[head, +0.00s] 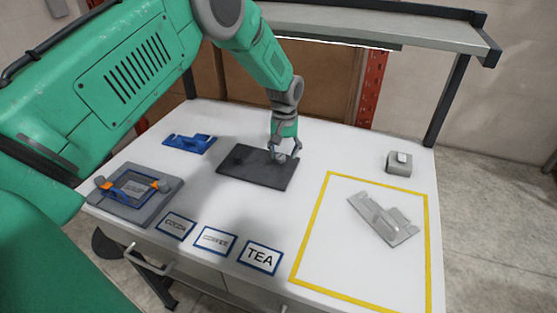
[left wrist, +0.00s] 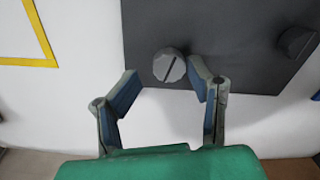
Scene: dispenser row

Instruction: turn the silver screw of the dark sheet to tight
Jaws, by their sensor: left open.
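The dark sheet (head: 256,170) lies flat on the white table, left of the yellow outline. The silver screw (left wrist: 169,66) is a round grey knob with a dark slot, near one edge of the sheet. In the left wrist view the slot runs diagonally. A second, darker knob (left wrist: 297,42) stands on the same sheet; it also shows in the head view (head: 239,155). My left gripper (head: 283,157) is over the sheet's far right part. In the left wrist view its fingers (left wrist: 166,84) are open, to either side of the silver screw, with no clear contact. My right gripper is not in view.
A blue bracket (head: 189,143) lies left of the sheet. A grey fixture (head: 123,210) with orange clips stands front left. Label cards, one reading TEA (head: 261,257), lie in front. A grey part (head: 384,220) lies inside the yellow outline (head: 429,240); a small grey block (head: 398,168) stands behind it.

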